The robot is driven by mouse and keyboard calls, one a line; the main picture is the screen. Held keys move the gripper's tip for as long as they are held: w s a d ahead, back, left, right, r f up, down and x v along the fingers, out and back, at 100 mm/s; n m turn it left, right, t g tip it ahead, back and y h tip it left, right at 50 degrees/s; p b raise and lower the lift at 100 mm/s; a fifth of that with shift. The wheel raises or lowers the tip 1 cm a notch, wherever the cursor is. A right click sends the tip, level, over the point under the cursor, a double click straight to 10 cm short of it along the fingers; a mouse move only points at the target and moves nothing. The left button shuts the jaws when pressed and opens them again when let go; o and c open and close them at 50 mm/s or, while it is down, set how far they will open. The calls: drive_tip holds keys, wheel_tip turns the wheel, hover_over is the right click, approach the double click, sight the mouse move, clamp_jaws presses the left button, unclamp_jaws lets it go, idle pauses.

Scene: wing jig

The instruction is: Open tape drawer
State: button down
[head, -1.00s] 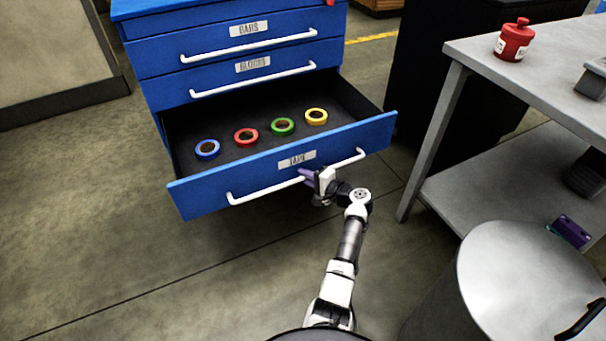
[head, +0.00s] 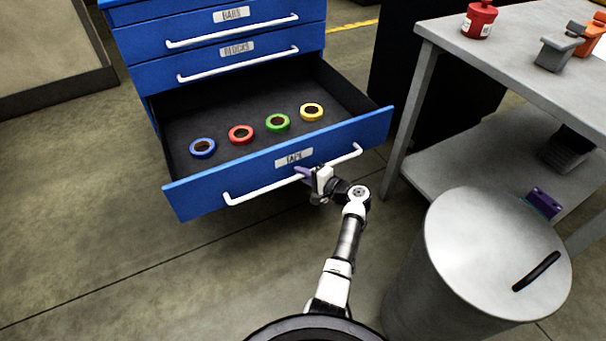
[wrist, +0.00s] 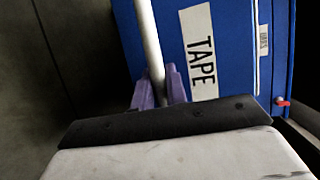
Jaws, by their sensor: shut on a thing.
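The tape drawer (head: 222,190) is the lowest visible drawer of the blue cabinet and stands well out from it. It holds blue, red, green and yellow tape rolls on its dark floor. Its long white handle (head: 255,190) runs along the front under the TAPE label (head: 293,157). My gripper (head: 304,175) is shut on this handle, right of its middle. In the wrist view the purple fingers (wrist: 160,88) sit on both sides of the white bar (wrist: 149,40), beside the TAPE label (wrist: 200,55). The fingertips are partly hidden by the gripper body.
The drawers labelled BLOCKS (head: 236,50) and BARS (head: 231,15) above are shut. A grey table (head: 445,35) with a red container (head: 480,20) stands at the right. A round metal bin (head: 490,245) is at the lower right.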

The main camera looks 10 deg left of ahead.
drive_tip(key=c, duration=1.4)
unclamp_jaws()
